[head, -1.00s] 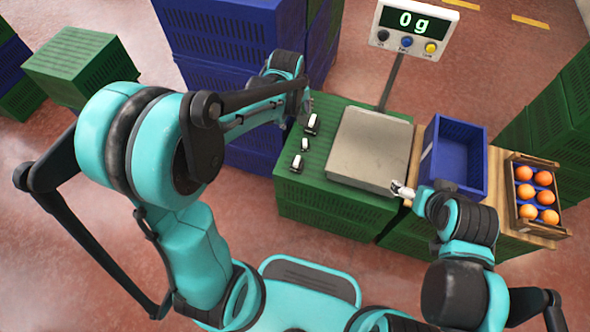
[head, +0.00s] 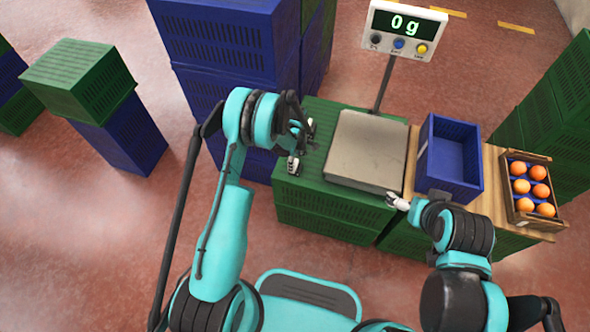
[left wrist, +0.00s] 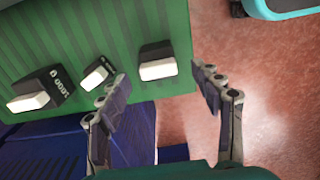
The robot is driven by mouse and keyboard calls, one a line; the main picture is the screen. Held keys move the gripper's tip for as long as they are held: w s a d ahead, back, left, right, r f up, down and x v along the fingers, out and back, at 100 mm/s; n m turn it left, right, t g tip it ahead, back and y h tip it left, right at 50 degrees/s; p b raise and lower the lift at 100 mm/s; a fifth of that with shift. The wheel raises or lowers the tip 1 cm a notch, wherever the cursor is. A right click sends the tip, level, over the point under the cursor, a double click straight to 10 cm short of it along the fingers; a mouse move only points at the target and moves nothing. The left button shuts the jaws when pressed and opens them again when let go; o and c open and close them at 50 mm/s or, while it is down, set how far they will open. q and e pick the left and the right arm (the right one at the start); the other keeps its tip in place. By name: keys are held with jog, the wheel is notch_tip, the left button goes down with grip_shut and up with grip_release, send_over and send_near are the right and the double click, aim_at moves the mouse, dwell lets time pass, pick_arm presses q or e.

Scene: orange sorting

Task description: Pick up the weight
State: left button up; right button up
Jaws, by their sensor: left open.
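Several black-and-white weights sit on the green crate top (head: 335,112). In the left wrist view the large weight (left wrist: 40,90), marked with a number, lies at the left, a small weight (left wrist: 97,73) in the middle and a third weight (left wrist: 157,62) at the right near the crate edge. In the head view one weight (head: 293,165) shows below my left gripper (head: 301,143); the others are partly hidden by it. My left gripper, also in the left wrist view (left wrist: 160,80), is open and empty, the third weight appearing between its fingers. My right gripper (head: 398,202) is beside the scale.
A scale plate (head: 366,150) stands right of the weights, its display (head: 405,28) reading 0 g. Further right are an empty blue crate (head: 450,160) and a wooden box (head: 512,190) of oranges. Stacked blue crates (head: 225,40) stand behind my left arm.

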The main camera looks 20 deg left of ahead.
pick_arm(q)
notch_tip(320, 180, down, 5)
jog(key=shift+w+b, duration=0.1)
jog(key=shift+b, duration=1.15)
jog(key=shift+r, duration=0.1)
jog(key=shift+c, duration=0.4)
grip_shut()
